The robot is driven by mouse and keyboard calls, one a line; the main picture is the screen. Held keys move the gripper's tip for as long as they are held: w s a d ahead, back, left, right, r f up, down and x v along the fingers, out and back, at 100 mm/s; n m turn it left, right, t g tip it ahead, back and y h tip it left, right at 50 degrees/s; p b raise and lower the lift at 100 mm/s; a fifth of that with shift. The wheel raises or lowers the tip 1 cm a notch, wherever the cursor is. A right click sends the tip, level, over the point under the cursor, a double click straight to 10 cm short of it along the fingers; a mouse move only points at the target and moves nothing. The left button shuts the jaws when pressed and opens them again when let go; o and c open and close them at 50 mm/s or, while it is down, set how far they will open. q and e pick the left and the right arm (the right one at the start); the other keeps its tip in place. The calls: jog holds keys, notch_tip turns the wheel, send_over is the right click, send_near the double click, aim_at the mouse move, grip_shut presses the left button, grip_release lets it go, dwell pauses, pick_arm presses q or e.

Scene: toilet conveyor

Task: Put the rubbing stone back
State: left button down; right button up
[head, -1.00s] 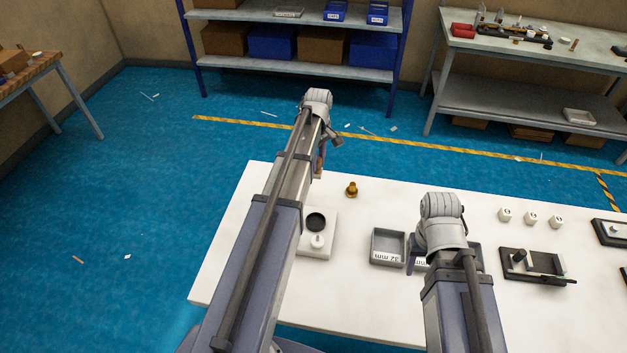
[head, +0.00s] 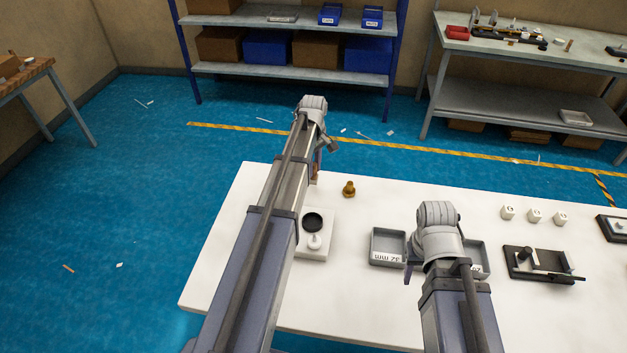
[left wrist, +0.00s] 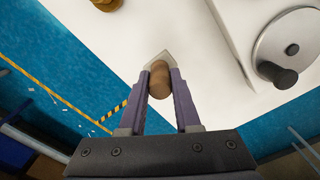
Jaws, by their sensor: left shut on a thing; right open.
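A brass piece (head: 349,188) stands on the white table (head: 225,265). A grey tray marked 32 mm (head: 388,246), several white blocks (head: 534,216) and a black fixture (head: 538,262) are to the right.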

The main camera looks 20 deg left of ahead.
aim_at(314, 175)
pick_arm(q)
jog(key=shift+f+b, duration=1.8)
jog(key=shift+b, duration=0.05)
pick_arm(e)
jog(key=shift+f, duration=1.8)
pick_arm(q)
jog(key=shift+f, duration=0.25)
pick_arm(e)
jog(key=shift+f, duration=0.2)
pick_arm(q)
jog(key=c, duration=0.6)
grip_release()
jog(key=shift+r, duration=0.1)
pick_arm(e)
jog(key=shift+r, duration=0.1)
